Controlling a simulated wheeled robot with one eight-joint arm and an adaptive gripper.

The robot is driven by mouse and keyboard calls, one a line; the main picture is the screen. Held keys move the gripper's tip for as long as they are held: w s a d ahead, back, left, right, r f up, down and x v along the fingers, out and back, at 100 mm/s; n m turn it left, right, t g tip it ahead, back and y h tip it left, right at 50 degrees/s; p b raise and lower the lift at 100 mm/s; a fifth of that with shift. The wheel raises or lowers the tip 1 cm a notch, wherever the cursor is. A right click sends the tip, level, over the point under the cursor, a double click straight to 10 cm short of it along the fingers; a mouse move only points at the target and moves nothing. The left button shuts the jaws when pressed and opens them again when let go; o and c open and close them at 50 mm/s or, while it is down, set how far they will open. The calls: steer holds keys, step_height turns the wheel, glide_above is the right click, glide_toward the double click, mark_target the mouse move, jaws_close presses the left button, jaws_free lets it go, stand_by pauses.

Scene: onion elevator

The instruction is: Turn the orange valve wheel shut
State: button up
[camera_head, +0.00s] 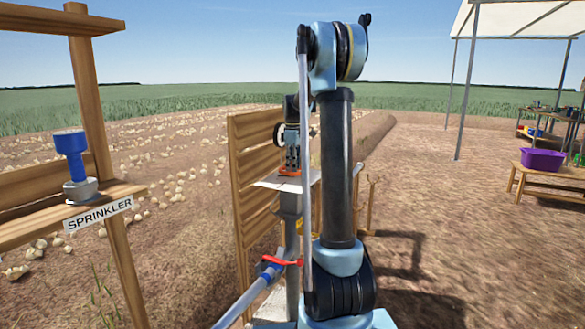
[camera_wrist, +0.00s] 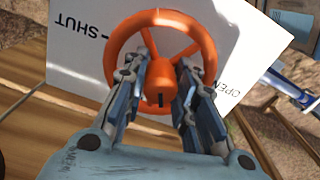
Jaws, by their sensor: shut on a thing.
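The orange valve wheel (camera_wrist: 202,35) fills the upper middle of the wrist view, in front of a white plate (camera_wrist: 85,60). The plate reads "SHUT" at the left and "OPEN" at the right. My gripper (camera_wrist: 163,75) reaches over the wheel's face, with one finger on each side of the hub, and is shut on the wheel. The fingers hide parts of the rim and spokes. In the head view, my gripper (camera_head: 291,160) points down at the wheel (camera_head: 289,172), of which only a little orange shows above the white plate (camera_head: 268,182).
A wooden slatted panel (camera_head: 250,150) stands just left of the valve. A wooden stand with a "SPRINKLER" sign (camera_head: 98,214) and a blue sprinkler (camera_head: 71,155) is at the left. A purple tub (camera_head: 542,159) sits on a bench at the right. Open soil lies between.

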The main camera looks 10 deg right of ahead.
steer(key=m, duration=0.6)
steer(key=shift+w, duration=0.15)
steer(key=m, duration=0.6)
steer(key=shift+m, duration=0.3)
steer(key=m, duration=0.5)
steer(key=shift+m, duration=2.8)
steer(key=o, duration=0.8)
steer(key=shift+a, duration=0.1)
steer(key=shift+r, duration=0.1)
